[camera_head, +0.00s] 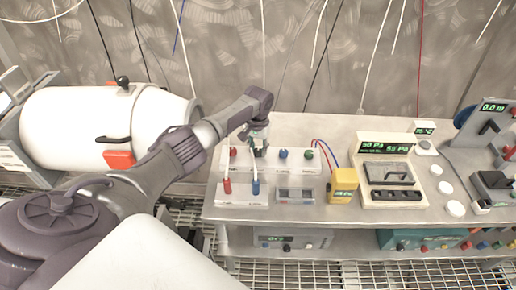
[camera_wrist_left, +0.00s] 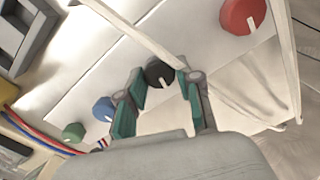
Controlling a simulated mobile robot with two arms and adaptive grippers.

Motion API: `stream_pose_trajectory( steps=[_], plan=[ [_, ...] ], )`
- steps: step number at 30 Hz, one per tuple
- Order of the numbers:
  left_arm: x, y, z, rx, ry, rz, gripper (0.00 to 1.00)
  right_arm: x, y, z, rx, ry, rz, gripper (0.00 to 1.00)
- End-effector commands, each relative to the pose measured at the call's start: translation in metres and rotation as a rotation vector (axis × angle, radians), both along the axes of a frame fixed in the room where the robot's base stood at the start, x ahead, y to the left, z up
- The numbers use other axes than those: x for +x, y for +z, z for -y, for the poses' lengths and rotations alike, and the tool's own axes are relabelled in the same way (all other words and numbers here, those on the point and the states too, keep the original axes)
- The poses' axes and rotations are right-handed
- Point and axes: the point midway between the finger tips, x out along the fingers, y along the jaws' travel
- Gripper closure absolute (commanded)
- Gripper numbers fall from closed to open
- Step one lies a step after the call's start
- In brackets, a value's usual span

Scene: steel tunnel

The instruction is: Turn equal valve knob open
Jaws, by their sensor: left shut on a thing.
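A row of valve knobs is mounted on a white panel (camera_head: 300,168) on the bench. In the head view I see a red knob (camera_head: 233,152), a blue knob (camera_head: 283,153) and a green knob (camera_head: 308,154). My left gripper (camera_head: 258,142) comes down on the black knob between the red and blue ones, largely hiding it there. In the left wrist view the black knob (camera_wrist_left: 158,73) with a white pointer mark sits between the green-padded fingers (camera_wrist_left: 160,88), which are shut on it. The labels are too small to read. My right gripper is not in view.
Red and blue plugs (camera_head: 256,188) with white leads stand in front of the knobs. A yellow box (camera_head: 343,186) and a pressure display unit (camera_head: 388,152) are to the right. A white tank (camera_head: 75,125) is at left. Cables hang behind the bench.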

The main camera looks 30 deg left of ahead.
Motion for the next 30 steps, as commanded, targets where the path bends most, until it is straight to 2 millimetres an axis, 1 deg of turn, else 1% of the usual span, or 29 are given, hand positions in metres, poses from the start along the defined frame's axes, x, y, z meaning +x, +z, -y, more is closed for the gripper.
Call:
stream_pose_trajectory(
  steps=[30],
  plan=[
    [0.0005,0.0012,0.0018,0.0,-0.953,0.003,1.0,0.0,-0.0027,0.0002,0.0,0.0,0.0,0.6]
  ],
)
